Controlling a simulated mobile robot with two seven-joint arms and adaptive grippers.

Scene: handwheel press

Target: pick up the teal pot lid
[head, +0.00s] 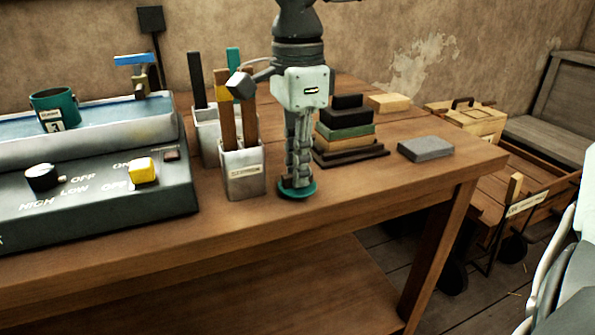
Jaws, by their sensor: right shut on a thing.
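The teal pot lid (311,190) is a small round disc near the front of the wooden table, in the middle of the head view. My right gripper (297,180) points straight down over it, its fingers shut on the lid's top. The fingers hide the lid's middle and whatever they grip there. I cannot tell whether the lid touches the table or is just above it. A teal pot (66,104) with a white numbered tag stands at the far left. My left gripper is not in view.
A white holder (243,182) with upright sticks stands close left of the gripper. A stack of dark and green blocks (346,136) is close right, then a grey block (426,148). A control box (95,190) fills the left. The table's front strip (370,185) is clear.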

